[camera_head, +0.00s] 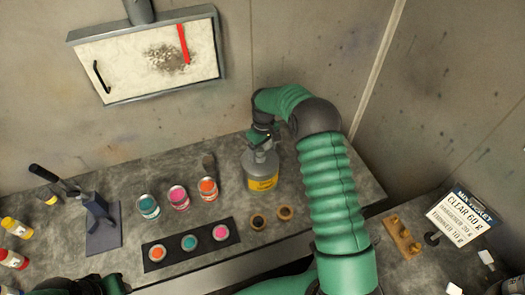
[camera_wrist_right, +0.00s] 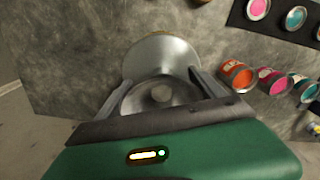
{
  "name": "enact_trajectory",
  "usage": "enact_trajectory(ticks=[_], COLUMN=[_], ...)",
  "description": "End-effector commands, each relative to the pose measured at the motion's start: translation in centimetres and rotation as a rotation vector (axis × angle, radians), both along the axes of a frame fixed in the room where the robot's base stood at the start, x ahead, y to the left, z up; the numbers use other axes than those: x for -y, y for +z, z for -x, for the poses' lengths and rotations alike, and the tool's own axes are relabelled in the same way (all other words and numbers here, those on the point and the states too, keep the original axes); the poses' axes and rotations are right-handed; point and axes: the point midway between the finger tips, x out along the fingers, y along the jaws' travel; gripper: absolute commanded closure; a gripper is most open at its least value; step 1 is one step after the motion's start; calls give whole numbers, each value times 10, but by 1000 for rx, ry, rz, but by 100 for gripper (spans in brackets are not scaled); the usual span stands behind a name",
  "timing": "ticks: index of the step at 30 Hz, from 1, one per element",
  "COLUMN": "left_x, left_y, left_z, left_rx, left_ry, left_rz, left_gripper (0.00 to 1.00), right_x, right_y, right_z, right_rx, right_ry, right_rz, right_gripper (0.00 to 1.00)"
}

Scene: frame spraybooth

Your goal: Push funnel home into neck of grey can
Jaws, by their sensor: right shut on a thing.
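The grey can (camera_head: 262,182) with a yellow label stands upright on the bench in the head view. It also shows in the wrist view (camera_wrist_right: 160,52), beyond the fingers. My right gripper (camera_head: 262,138) is over the can's top, and its two fingers also show in the wrist view (camera_wrist_right: 160,92). They are shut on the grey funnel (camera_wrist_right: 158,103), one on each side. The funnel is at the can's top; the gripper and funnel hide the neck, so I cannot tell how deep it sits. My left gripper is out of view; only a bit of green arm shows at bottom left.
Open paint cans (camera_head: 178,196) stand left of the grey can, with a dark strip (camera_head: 176,258) of more cans in front. Two small rings (camera_head: 285,212) lie before the can. A press-like stand (camera_head: 100,222) is further left. The wall is behind.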

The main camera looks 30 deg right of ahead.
Motion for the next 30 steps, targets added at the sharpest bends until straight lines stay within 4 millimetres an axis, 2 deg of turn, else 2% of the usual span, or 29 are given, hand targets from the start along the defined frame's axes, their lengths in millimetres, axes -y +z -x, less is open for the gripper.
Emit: enact_trajectory(ticks=[29,30], left_x=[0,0], left_y=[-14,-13], left_z=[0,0], left_rx=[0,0], left_ry=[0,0], left_rz=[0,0], left_gripper=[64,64], right_x=[0,0], right_y=[-23,-22], right_z=[0,0], right_rx=[-1,-1], right_ry=[0,0], right_rz=[0,0], right_gripper=[62,17])
